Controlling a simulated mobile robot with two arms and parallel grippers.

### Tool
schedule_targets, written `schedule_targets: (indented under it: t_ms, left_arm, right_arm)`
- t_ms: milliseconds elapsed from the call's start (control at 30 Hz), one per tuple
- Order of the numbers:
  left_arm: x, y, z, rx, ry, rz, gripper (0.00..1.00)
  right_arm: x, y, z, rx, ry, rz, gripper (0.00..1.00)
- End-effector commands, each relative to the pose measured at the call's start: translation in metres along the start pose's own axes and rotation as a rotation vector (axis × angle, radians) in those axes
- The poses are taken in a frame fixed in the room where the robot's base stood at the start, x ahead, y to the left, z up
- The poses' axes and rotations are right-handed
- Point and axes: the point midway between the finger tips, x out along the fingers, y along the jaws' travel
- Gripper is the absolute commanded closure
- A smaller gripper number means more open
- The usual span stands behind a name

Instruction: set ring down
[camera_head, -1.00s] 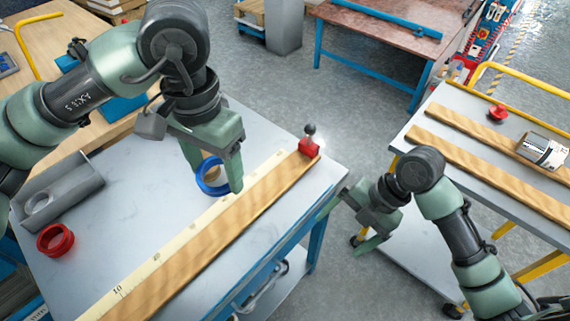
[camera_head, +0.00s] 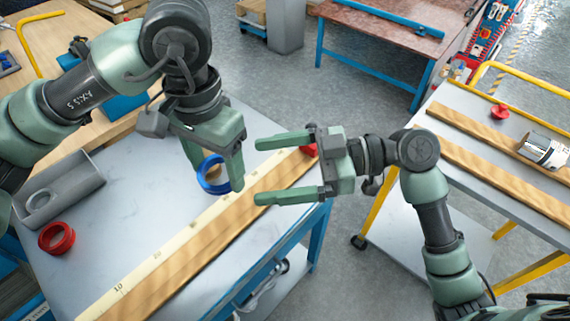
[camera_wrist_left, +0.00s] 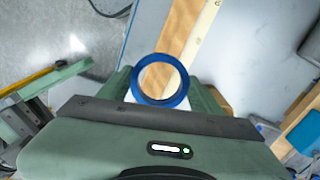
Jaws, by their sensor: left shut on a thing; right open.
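A blue ring (camera_head: 213,174) is held between the fingers of my left gripper (camera_head: 213,178), over the grey table beside the measuring strip. In the left wrist view the blue ring (camera_wrist_left: 160,79) shows whole between the two fingers, with the wooden plank and the strip seen through and behind it. I cannot tell whether its lower edge touches the table. My right gripper (camera_head: 262,171) is open and empty over the far end of the plank, fingers pointing left. A red ring (camera_head: 56,238) lies on the table at the left.
A wooden plank (camera_head: 200,246) and a marked strip (camera_head: 165,247) lie along the table (camera_head: 92,278). A grey holder (camera_head: 62,187) stands at the left. A red block (camera_head: 309,150) is partly hidden behind my right gripper. Another cart (camera_head: 470,128) with planks is at the right.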

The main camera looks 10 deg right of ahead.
Motion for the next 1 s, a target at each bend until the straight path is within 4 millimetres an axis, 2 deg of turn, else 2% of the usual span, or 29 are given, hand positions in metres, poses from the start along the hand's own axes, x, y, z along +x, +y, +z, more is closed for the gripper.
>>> schedule_targets:
  t_ms: [300, 500, 667, 933, 967, 1000]
  left_arm:
    - [0.000, 0.000, 0.000, 0.000, 0.000, 0.000, 1.00]
    - [0.000, 0.000, 0.000, 0.000, 0.000, 0.000, 1.00]
    - [0.000, 0.000, 0.000, 0.000, 0.000, 0.000, 1.00]
    - [0.000, 0.000, 0.000, 0.000, 0.000, 0.000, 1.00]
    - [0.000, 0.000, 0.000, 0.000, 0.000, 0.000, 1.00]
    - [0.000, 0.000, 0.000, 0.000, 0.000, 0.000, 1.00]
  right_arm:
    - [0.062, -0.001, -0.001, -0.002, 0.002, -0.002, 0.08]
    - [0.088, 0.000, 0.000, -0.002, 0.000, 0.000, 0.08]
    - [0.096, 0.000, 0.001, -0.003, -0.002, 0.001, 0.08]
    - [0.097, 0.000, 0.001, -0.003, -0.003, 0.001, 0.08]
    - [0.097, 0.000, 0.001, -0.003, -0.003, 0.001, 0.13]
    - [0.097, 0.000, 0.001, -0.003, -0.003, 0.001, 0.24]
